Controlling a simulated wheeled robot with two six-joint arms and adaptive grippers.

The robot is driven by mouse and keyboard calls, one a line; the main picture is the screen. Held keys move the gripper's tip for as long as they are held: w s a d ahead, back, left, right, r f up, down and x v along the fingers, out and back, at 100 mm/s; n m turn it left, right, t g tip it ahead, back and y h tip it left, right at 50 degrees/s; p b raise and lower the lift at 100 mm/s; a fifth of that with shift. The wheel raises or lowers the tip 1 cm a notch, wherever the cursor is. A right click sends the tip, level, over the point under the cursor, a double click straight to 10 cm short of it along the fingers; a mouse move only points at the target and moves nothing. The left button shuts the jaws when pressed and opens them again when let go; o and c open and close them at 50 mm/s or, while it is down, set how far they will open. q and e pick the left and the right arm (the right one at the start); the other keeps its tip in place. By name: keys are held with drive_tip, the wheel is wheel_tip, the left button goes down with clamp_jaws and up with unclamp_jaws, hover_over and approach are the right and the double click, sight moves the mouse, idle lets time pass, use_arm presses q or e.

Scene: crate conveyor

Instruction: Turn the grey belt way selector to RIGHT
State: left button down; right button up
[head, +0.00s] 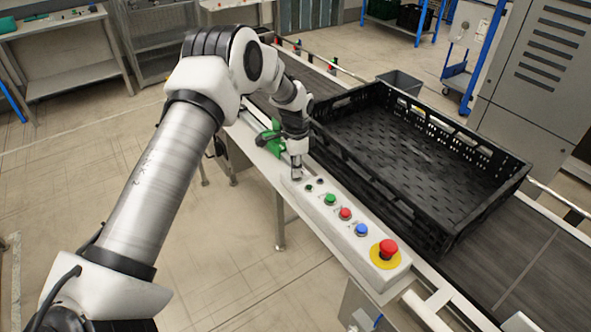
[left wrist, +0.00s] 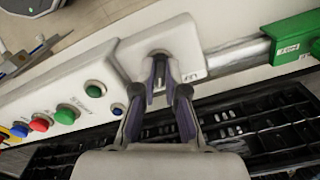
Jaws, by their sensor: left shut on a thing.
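The grey belt way selector (left wrist: 159,57) is at the end of the white control panel (head: 346,230), farthest from the red mushroom button. In the left wrist view only a small part of it shows between my fingertips. My left gripper (head: 296,177) points down at that end in the head view and hides the selector there. In the left wrist view my left gripper (left wrist: 160,70) is shut on the selector, one finger on each side. The selector's pointer direction and its labels cannot be read. My right gripper is not in view.
Beside the selector are small dark buttons, then green (head: 330,199), red (head: 345,214) and blue (head: 361,230) buttons and a red mushroom button (head: 388,248). A black crate (head: 370,190) stands on the conveyor (head: 556,262) behind the panel. A green bracket (left wrist: 291,39) is close by.

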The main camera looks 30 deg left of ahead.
use_arm(q)
drive_tip(key=shift+s+f+m, duration=0.1)
drive_tip(key=shift+f+m, duration=0.1)
drive_tip(key=shift+m, duration=0.4)
drive_tip(key=shift+d, duration=0.1)
drive_tip(key=c, duration=1.4)
unclamp_jaws()
drive_tip(key=shift+o, duration=0.9)
drive_tip(key=shift+w+d, duration=0.1)
drive_tip(key=shift+w, duration=0.1)
drive_tip(key=shift+r, duration=0.1)
drive_tip(key=shift+r, duration=0.3)
wheel_tip(320, 180, up, 11)
